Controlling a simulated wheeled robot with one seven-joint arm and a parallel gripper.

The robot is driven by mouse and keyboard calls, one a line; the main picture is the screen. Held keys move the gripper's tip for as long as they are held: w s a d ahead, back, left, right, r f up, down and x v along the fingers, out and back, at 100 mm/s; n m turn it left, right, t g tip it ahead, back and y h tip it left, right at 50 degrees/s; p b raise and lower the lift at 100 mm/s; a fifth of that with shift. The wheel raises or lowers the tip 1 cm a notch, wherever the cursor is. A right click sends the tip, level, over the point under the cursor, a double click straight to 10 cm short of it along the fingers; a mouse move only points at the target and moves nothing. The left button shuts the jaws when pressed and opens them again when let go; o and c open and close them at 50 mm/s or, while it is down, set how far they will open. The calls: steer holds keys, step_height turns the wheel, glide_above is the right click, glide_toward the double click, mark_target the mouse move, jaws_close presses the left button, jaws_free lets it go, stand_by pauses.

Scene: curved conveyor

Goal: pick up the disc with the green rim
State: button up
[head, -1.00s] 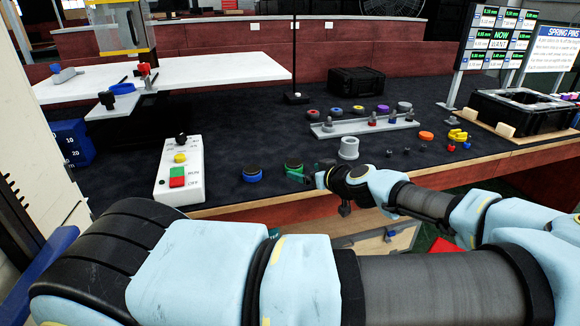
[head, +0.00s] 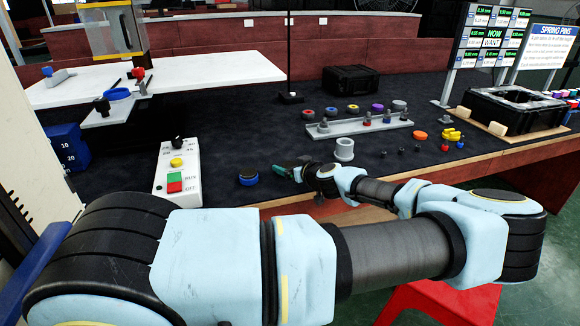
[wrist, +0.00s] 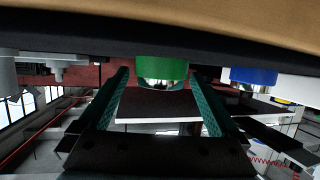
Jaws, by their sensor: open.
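The disc with the green rim (wrist: 162,69) shows in the wrist view, between the tips of my gripper's two teal fingers (wrist: 160,84). The fingers are open, with a gap visible at least on the right side; I cannot tell whether either one touches the disc. In the head view my gripper (head: 285,168) is low at the front edge of the dark table, and the green-rimmed disc is hidden or not distinguishable there. A blue-rimmed disc (head: 248,179) lies to its left, and also shows at the right in the wrist view (wrist: 254,75).
A white control box (head: 178,172) with buttons stands left of the discs. A grey cup-like cylinder (head: 344,149) and a grey rack (head: 360,127) with small parts are to the right. An orange disc (head: 420,135) lies farther right. A red stool (head: 440,302) stands below.

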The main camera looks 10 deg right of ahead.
steer(key=shift+w, duration=0.1)
steer(key=c, duration=1.4)
steer(key=shift+r, duration=0.1)
